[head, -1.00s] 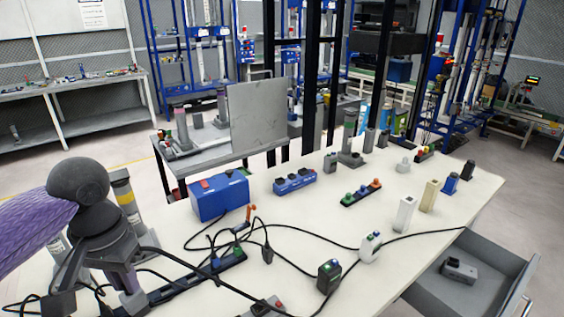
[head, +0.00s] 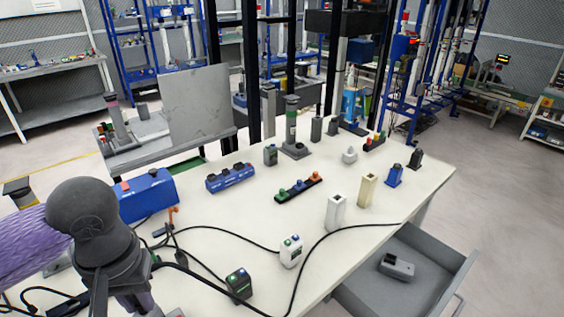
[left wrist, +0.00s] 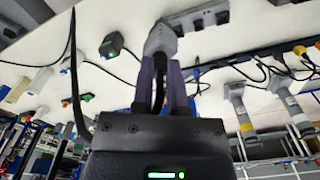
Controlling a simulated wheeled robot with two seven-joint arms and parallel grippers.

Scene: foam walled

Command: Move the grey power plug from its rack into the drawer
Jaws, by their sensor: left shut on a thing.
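My left gripper (head: 132,300) is low at the left of the head view, pointing down over the table. In the left wrist view its fingers (left wrist: 160,75) are shut on the grey power plug (left wrist: 160,38); a black cable runs between the fingers. A grey strip lies beside the plug there; I cannot tell whether the plug touches it. The plug is hidden in the head view. The grey drawer (head: 350,284) is pulled open at the table's right side, with a grey block (head: 397,266) inside. My right gripper is not in view.
Black cables cross the white table (head: 240,205). A black box with a green button (head: 239,284), a white plug (head: 291,251), a white block (head: 336,213) and a cream block (head: 367,189) stand between my gripper and the drawer. A blue box (head: 147,196) is behind the gripper.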

